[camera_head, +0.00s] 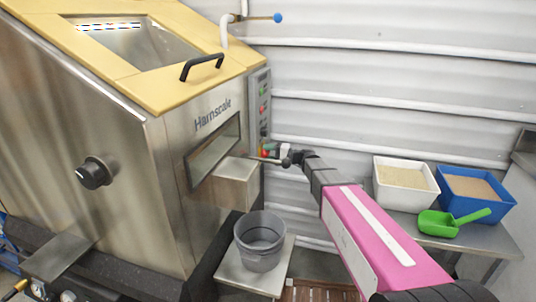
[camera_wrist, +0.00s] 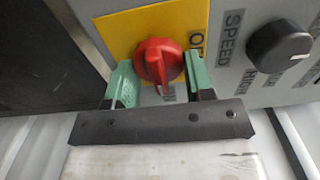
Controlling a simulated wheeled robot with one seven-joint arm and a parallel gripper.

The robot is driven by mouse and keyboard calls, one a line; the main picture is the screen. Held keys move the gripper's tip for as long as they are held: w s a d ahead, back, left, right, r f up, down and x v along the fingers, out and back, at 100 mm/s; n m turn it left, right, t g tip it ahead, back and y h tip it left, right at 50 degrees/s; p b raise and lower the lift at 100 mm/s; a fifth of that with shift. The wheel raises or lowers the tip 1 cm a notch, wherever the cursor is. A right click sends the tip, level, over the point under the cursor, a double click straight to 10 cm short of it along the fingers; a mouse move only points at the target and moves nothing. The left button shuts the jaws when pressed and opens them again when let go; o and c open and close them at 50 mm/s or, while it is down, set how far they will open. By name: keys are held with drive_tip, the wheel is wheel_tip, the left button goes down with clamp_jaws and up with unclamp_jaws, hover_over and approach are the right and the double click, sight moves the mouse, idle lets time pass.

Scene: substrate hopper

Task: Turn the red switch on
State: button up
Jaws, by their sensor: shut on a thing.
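The red switch (camera_wrist: 158,60) is a round rotary knob with a raised grip ridge, on a yellow plate (camera_wrist: 128,30) in the wrist view. Its ridge points almost straight down in that picture. Partly hidden lettering starting with "O" shows to its right. My gripper (camera_wrist: 159,66) has its two green fingers on either side of the knob and is shut on it. In the head view my gripper (camera_head: 270,153) reaches the lower part of the narrow control panel (camera_head: 262,92) on the machine's side, and the switch shows there only as a small red-and-yellow patch.
A black speed knob (camera_wrist: 279,46) sits right of the switch. The steel hopper (camera_head: 130,140) fills the left. A grey bucket (camera_head: 260,255) stands below the chute. White (camera_head: 405,196) and blue (camera_head: 490,205) bins and a green scoop (camera_head: 440,224) rest on the right table.

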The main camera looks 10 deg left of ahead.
idle(0.4)
drive_tip(key=o, duration=0.9)
drive_tip(key=shift+c, duration=0.2)
drive_tip(key=shift+d, duration=0.15)
drive_tip(key=s+d, duration=0.1)
drive_tip(key=d, duration=0.9)
drive_tip(key=shift+s+d, duration=0.2)
drive_tip(key=shift+s+f, duration=0.1)
drive_tip(key=s+d+f+g+h, duration=0.2)
drive_tip(key=s+d+f+h, duration=0.7)
drive_tip(key=s+f, duration=0.4)
drive_tip(key=s+d+f+h, duration=0.2)
drive_tip(key=s+d+h, duration=0.2)
drive_tip(key=d, duration=0.3)
drive_tip(key=s+d+f+n+h, duration=0.1)
drive_tip(key=s+d+f+h, duration=0.2)
drive_tip(key=d, duration=0.4)
drive_tip(key=shift+s+d+f+n+g+h, duration=0.25)
drive_tip(key=shift+s+d+n+g+h, duration=0.05)
drive_tip(key=shift+s+h, duration=0.6)
